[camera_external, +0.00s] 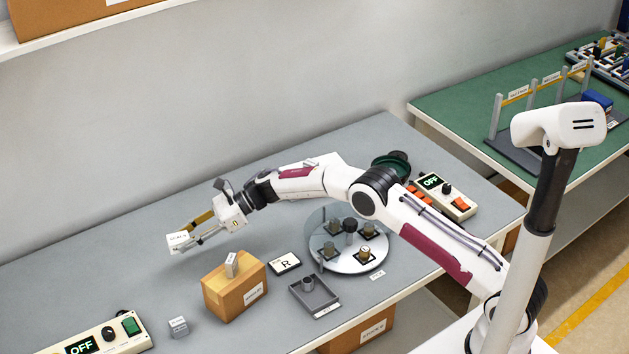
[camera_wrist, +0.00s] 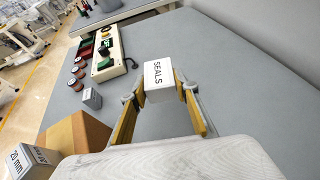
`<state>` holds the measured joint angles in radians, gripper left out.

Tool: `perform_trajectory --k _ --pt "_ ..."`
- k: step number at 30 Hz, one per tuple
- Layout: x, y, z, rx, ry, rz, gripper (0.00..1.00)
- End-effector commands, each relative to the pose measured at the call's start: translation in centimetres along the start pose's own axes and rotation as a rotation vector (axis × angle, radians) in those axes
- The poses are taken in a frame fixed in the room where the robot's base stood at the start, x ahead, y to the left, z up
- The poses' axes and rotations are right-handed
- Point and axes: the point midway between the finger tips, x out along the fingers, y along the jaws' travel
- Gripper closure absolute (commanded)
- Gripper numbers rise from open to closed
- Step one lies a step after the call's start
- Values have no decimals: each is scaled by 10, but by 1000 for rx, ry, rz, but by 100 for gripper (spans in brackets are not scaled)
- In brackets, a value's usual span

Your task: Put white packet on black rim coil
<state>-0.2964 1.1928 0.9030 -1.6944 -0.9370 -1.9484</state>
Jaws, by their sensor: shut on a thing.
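A white packet (camera_external: 177,241), marked SEALS in the wrist view (camera_wrist: 158,78), is held between the fingers of my gripper (camera_external: 186,240). The fingers are shut on its sides, and it is raised above the grey table at the left. In the wrist view, several small round pieces, reddish-brown with dark rims (camera_wrist: 78,73), sit beside a control box. A dark round bowl (camera_external: 391,165) is partly hidden behind my arm in the external view. I cannot tell which of these is the black rim coil.
A cardboard box (camera_external: 236,290) with a small grey-white block (camera_external: 232,264) on top stands right of my gripper. A control box (camera_external: 103,338) and small grey block (camera_external: 179,326) are at front left. A round plate with parts (camera_external: 345,262) and a grey tray (camera_external: 315,297) lie farther right.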

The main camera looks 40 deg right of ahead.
Motion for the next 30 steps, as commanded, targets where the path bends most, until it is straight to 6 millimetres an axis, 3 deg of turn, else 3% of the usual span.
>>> perform_trajectory --k 5,11,21,30 --pt "-25 -24 -3 14 -1 -38 92" --pt "-71 -63 -6 40 -2 -102 92" --pt "-168 -126 -24 99 0 -241 92" --pt "-258 -170 -43 156 0 -380 92"
